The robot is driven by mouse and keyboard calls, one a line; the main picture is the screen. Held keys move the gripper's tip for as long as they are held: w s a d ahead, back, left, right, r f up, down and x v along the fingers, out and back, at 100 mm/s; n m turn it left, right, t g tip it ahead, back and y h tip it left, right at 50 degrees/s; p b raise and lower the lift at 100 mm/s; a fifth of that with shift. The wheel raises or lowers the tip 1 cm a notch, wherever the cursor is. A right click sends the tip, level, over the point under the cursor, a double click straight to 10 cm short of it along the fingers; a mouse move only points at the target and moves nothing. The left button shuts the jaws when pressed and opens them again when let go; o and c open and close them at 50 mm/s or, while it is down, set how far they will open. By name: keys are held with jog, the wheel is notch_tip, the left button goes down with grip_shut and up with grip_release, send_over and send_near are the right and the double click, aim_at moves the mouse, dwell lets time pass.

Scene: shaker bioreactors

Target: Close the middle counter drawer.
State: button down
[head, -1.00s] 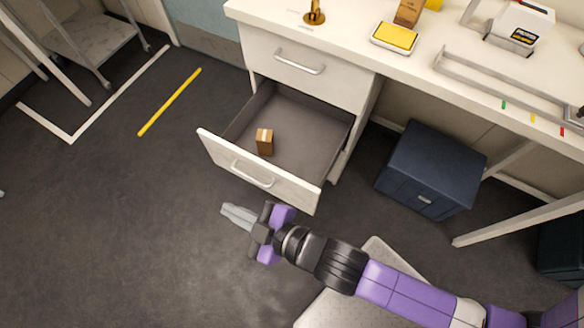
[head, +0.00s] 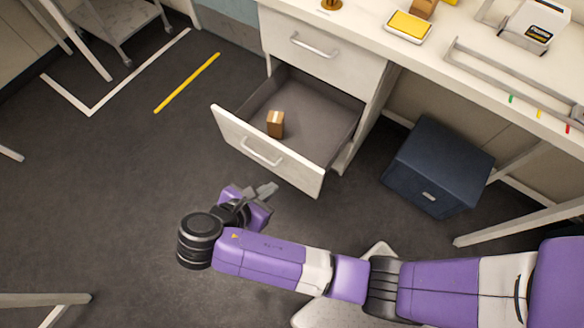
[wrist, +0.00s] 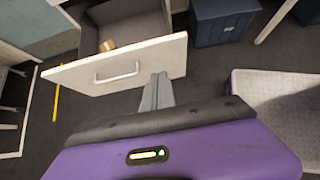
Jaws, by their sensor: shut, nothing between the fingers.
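The middle counter drawer (head: 268,152) is pulled well out, with a white front and a bar handle (head: 261,153). A small brown box (head: 275,124) lies inside it on the grey floor of the drawer. The drawer front also shows in the wrist view (wrist: 125,68). My gripper (head: 268,189) is shut and empty, in front of the drawer front and below its handle in the head view. In the wrist view its fingertips (wrist: 157,82) point toward the right part of the drawer front. I cannot tell whether they touch it; a gap shows in the head view.
A shut upper drawer (head: 316,50) sits above in the white counter. A dark blue cabinet (head: 438,165) stands under the counter to the right. A yellow floor line (head: 187,82) and a metal cart (head: 115,25) are at the left. The floor left of the drawer is clear.

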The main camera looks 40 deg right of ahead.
aim_at(300, 162)
jog(key=x, duration=0.4)
jog(key=r+x, duration=0.1)
jog(key=x, duration=0.3)
jog(key=d+b+x, duration=0.1)
jog(key=x, duration=0.3)
jog(key=shift+w+d+r, duration=0.1)
jog(key=shift+w+d, duration=0.25)
jog(key=shift+d, duration=0.3)
jog(key=shift+w+d+r, duration=0.1)
jog(key=shift+w+d, duration=0.05)
jog(key=shift+d, duration=0.35)
jog(key=w+d+p, duration=0.2)
jog(key=w+d, duration=0.2)
jog(key=d, duration=0.9)
jog(key=w+d+p, duration=0.2)
jog(key=w+d, duration=0.2)
jog(key=d, duration=1)
jog(key=shift+w, duration=0.4)
jog(key=shift+d, duration=0.2)
